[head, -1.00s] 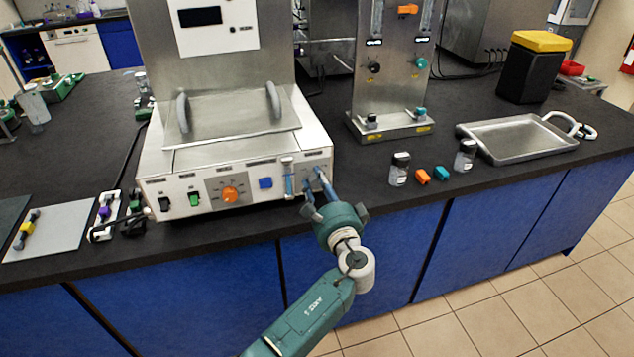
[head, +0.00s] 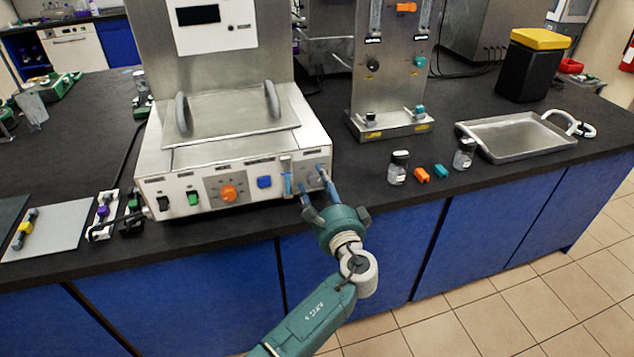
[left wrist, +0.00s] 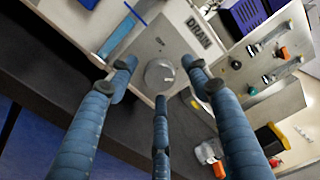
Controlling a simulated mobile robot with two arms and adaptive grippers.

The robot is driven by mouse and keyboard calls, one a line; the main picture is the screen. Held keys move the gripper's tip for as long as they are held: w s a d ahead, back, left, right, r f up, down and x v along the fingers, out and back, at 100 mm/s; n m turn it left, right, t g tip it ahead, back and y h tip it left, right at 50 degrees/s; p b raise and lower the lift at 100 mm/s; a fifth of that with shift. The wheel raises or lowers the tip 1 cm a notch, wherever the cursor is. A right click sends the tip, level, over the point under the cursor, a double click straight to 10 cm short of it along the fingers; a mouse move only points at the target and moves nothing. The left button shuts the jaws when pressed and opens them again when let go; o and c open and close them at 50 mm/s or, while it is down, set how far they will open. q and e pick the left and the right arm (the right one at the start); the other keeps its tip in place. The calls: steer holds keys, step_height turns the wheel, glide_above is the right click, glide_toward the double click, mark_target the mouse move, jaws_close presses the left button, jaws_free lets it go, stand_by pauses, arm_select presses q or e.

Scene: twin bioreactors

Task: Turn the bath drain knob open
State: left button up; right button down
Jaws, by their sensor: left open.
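The bath (head: 163,160) is a white and steel box with a lid, on the dark bench. In the left wrist view, the drain knob (left wrist: 159,75) is a round grey knob on a grey panel below the word DRAIN. My left gripper (head: 312,177) is at the right end of the bath's front panel. In the left wrist view its blue fingers (left wrist: 160,80) are spread open, with the knob showing between their tips. I cannot tell whether any finger touches it. In the head view the fingers hide the knob. My right gripper is not in view.
An orange knob (head: 229,193) and a blue button (head: 264,182) sit left of the gripper on the same panel. Small bottles (head: 397,168) and a metal tray (head: 520,137) stand to the right. A flow panel stand (head: 393,85) is behind. Bench between bath and bottles is clear.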

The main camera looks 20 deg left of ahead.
arm_select(q)
steer(key=v, duration=1)
steer(key=shift+s+d, duration=0.3)
